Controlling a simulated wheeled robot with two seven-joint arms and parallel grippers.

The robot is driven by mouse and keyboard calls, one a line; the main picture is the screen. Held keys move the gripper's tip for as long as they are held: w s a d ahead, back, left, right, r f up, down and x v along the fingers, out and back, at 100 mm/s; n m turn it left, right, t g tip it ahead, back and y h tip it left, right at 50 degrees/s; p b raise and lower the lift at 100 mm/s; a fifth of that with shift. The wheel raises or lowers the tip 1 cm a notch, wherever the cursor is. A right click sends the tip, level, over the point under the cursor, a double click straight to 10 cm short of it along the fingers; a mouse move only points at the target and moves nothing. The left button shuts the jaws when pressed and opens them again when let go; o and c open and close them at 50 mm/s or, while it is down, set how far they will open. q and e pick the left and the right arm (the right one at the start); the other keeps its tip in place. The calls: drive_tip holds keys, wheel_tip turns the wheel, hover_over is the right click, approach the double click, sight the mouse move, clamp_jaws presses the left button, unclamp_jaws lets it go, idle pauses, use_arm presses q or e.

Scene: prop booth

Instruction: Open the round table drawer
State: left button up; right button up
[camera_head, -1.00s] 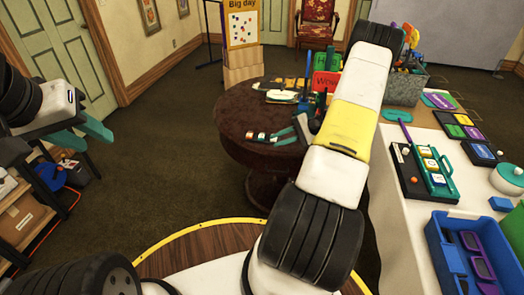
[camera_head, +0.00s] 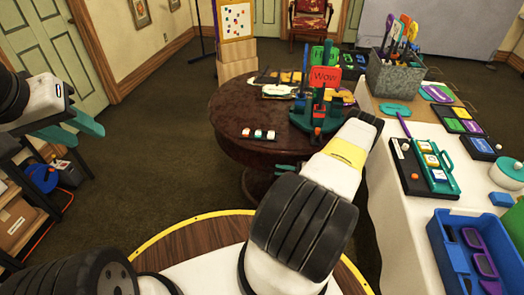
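The dark red-brown round table (camera_head: 232,112) stands in the middle of the head view. Its side below the top is in shadow, and I cannot make out a drawer front or handle. My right gripper (camera_head: 284,172) is at the table's near side, below the rim. Only small teal finger parts show. My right arm hides the rest, so I cannot tell its opening or whether it touches the table. My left gripper (camera_head: 92,139) is open and empty at the left, with its teal fingers apart, away from the table.
On the round table are several small blocks (camera_head: 259,134), a red "Wow" sign (camera_head: 325,77) and a green stand (camera_head: 316,122). A white table (camera_head: 392,205) with a blue crate (camera_head: 447,275) stands at the right. A shelf (camera_head: 40,205) is at the left. Dark carpet lies free between.

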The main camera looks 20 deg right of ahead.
drive_tip(key=shift+x, duration=1.1)
drive_tip(key=shift+c, duration=0.2)
clamp_jaws()
idle(0.5)
